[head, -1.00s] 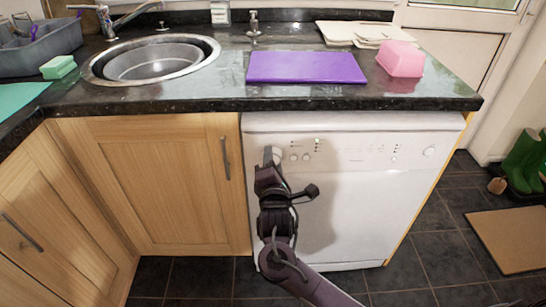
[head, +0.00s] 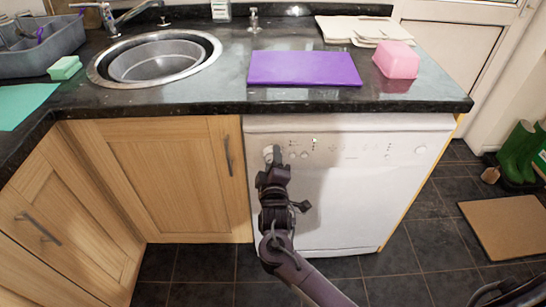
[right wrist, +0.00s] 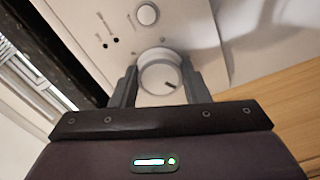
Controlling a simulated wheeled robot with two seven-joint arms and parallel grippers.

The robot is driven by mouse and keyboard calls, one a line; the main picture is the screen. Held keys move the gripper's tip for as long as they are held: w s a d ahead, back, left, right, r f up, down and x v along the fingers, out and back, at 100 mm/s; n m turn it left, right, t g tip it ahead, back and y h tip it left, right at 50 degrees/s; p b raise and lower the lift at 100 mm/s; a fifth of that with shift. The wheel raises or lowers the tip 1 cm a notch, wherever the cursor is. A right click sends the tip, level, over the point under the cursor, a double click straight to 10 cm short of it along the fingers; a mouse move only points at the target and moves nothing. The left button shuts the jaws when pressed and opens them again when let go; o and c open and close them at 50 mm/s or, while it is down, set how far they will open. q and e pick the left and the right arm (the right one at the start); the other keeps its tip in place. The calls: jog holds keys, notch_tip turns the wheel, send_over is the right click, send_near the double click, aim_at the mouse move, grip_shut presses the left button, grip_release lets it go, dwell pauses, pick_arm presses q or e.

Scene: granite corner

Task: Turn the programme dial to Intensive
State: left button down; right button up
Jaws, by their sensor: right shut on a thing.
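The white dishwasher (head: 350,205) stands under the worktop with its control panel along the top. My right gripper (head: 272,155) is at the panel's left end and mostly hides the programme dial in the head view. In the right wrist view the round white dial (right wrist: 158,76) sits between the two dark fingers of my right gripper (right wrist: 160,85), which are shut on its sides. A short dark pointer mark on the dial points to the lower right of that view. I cannot read any programme label. My left gripper is not in view.
Another round button (right wrist: 148,14) and small dark indicators lie beside the dial. The worktop edge (head: 350,105) overhangs the panel. A wooden cupboard door (head: 160,185) adjoins at the left. The dishwasher's front right of my arm is clear.

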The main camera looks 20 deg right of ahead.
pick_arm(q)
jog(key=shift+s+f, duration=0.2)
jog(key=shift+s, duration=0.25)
pick_arm(e)
jog(key=shift+m, duration=0.6)
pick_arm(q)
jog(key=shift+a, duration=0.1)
pick_arm(e)
jog(key=o, duration=1)
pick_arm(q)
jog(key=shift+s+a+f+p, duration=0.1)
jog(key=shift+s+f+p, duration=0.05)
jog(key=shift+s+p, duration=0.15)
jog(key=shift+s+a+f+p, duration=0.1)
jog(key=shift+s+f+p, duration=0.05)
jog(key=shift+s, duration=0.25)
pick_arm(e)
jog(key=v, duration=0.7)
jog(key=shift+s+a, duration=0.1)
jog(key=shift+s, duration=0.3)
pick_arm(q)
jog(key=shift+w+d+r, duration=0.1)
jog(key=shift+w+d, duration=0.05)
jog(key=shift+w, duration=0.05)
